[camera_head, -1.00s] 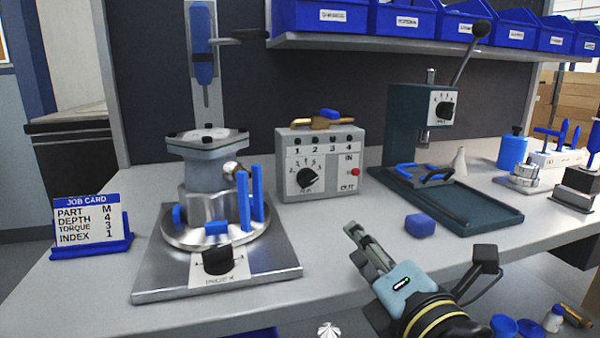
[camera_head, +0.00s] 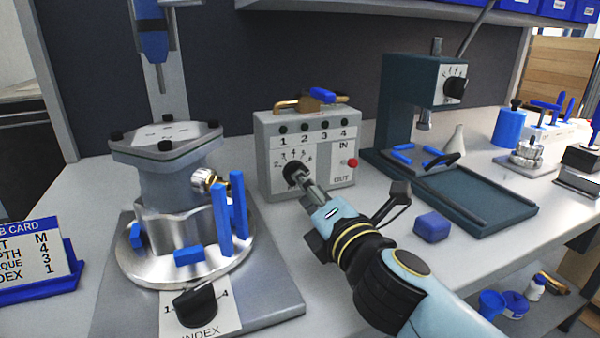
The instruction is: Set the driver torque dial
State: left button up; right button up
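The grey control box (camera_head: 268,190) stands on the bench with a black dial (camera_head: 293,171) on its white face, amid a numbered scale. My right gripper (camera_head: 304,182) comes in from the lower right, its fingertips at the dial and covering part of it. Whether the fingers grip the dial or only touch it is unclear, and the pointer is hard to read. The blue driver (camera_head: 152,35) hangs upright above the fixture at the left. The job card (camera_head: 30,255), cut off by the left edge, reads 3 in its torque row. My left gripper is not in view.
The round metal fixture (camera_head: 140,268) with blue pins and an INDEX knob (camera_head: 196,304) stands left of the box. A green press (camera_head: 397,95) stands to the right. A blue block (camera_head: 432,227) lies on the bench right of my arm.

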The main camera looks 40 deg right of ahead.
aim_at(290, 168)
jog(key=shift+x, duration=1.95)
grip_shut()
